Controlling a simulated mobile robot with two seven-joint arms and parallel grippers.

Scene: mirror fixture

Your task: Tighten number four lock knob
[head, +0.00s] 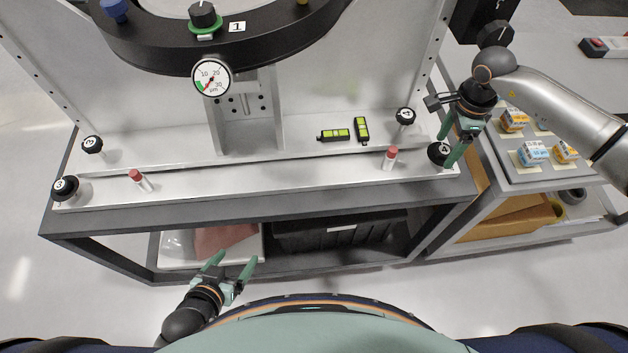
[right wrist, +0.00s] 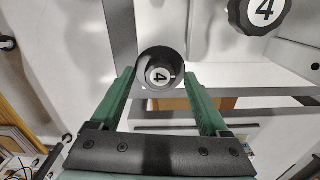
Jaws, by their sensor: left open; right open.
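A black round knob marked 4 (head: 439,153) stands at the right end of the front rail. It also shows in the right wrist view (right wrist: 161,73), with its face toward the camera. My right gripper (head: 449,152) is open, its green fingers on either side of this knob; contact is not clear. My left gripper (head: 238,266) is open and empty in front of the bench.
A dial gauge (head: 211,77) hangs below the black ring mount (head: 140,47). Two red-topped pins (head: 390,154) (head: 137,177) stand on the rail. Two green-and-black levels (head: 334,135) (head: 361,129) lie behind it. A cart with small boxes (head: 532,153) stands right.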

